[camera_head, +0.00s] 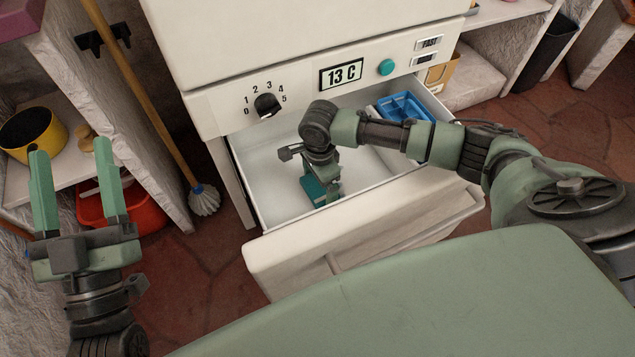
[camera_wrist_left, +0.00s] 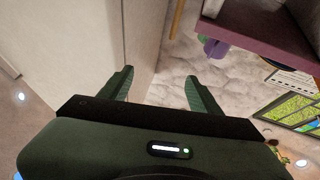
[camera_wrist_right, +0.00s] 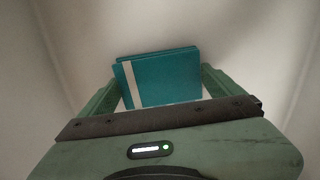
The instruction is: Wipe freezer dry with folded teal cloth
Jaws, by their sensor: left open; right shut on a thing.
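The freezer (camera_head: 250,155) has its drawer pulled out, with a white inside and a white front panel. My right gripper (camera_head: 322,190) reaches down into the drawer and is shut on the folded teal cloth (camera_head: 313,188). In the right wrist view the teal cloth (camera_wrist_right: 165,78), with a pale stripe on its left, sits between the fingers against the white drawer inside. Whether the cloth touches the drawer surface is hard to tell. My left gripper (camera_head: 75,185) is open and empty, raised left of the freezer; its fingers also show in the left wrist view (camera_wrist_left: 160,90).
A blue tray (camera_head: 402,108) sits at the drawer's right rear. A dial (camera_head: 267,104) and a display reading 13 C (camera_head: 341,74) are above. A mop (camera_head: 201,197), a yellow pot (camera_head: 32,134) and a red tub (camera_head: 145,207) are at left.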

